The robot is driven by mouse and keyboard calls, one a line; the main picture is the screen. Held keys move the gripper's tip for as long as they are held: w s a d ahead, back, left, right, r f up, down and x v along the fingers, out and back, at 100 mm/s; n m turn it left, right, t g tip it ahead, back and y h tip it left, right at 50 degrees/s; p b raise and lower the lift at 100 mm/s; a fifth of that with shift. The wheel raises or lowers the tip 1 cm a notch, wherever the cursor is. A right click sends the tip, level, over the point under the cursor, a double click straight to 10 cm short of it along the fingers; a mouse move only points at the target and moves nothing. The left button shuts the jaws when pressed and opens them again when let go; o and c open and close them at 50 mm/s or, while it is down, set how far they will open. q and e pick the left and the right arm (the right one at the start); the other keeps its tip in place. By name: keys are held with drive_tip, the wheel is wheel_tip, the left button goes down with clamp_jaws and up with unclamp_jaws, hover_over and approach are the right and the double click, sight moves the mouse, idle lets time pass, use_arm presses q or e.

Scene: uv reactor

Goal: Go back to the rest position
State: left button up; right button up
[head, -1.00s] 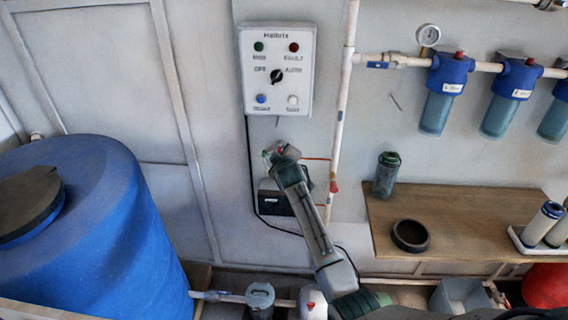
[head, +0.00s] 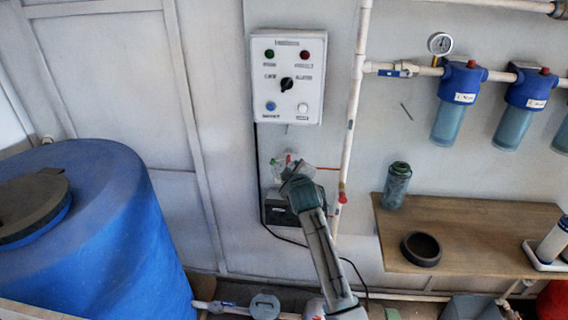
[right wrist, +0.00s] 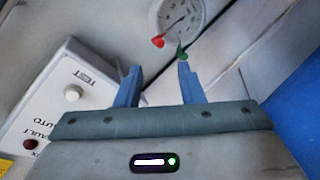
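My right arm reaches up from the bottom of the head view, and its gripper (head: 288,163) is in front of the wall below the white control box (head: 288,78). In the right wrist view the two blue fingers of this gripper (right wrist: 160,85) stand apart with nothing between them. A round white dial (right wrist: 180,16) with a red and a green marker lies beyond the fingertips. The control box (right wrist: 52,105) also shows at the left of that view, tilted. My left gripper is in neither view.
A large blue tank (head: 110,235) stands at the left. A wooden shelf (head: 475,225) at the right holds a dark ring (head: 421,249) and a grey-green bottle (head: 396,186). Blue filter housings (head: 460,85) hang from a white pipe above. A dark box (head: 287,208) is on the wall behind my arm.

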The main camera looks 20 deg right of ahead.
drive_tip(key=s+f+m+g+y+b, duration=0.1)
drive_tip(key=s+f+g, duration=0.15)
drive_tip(key=f, duration=1.05)
drive_tip(key=s+f+g, duration=0.1)
drive_tip(key=s+f, duration=0.3)
drive_tip(key=f, duration=0.9)
drive_tip(key=s+f+m+g+y+b, duration=0.1)
drive_tip(key=s+f, duration=0.6)
drive_tip(key=f, duration=0.4)
drive_tip(key=s+f+m+g, duration=0.1)
drive_tip(key=s+f+g, duration=0.1)
drive_tip(key=s+f, duration=0.65)
drive_tip(key=s+d+f+m+g, duration=0.1)
drive_tip(key=s+f+g, duration=0.1)
drive_tip(key=s+f, duration=0.6)
drive_tip(key=s+d+f+m+g+b, duration=0.1)
drive_tip(key=s+f, duration=0.7)
drive_tip(key=s, duration=1.3)
drive_tip(key=s+d+f+m+g, duration=0.2)
drive_tip(key=s+f, duration=0.6)
drive_tip(key=s, duration=0.7)
drive_tip(key=shift+f+m+g+b, duration=0.15)
drive_tip(key=shift+m+g+b, duration=0.25)
drive_tip(key=shift+g, duration=0.15)
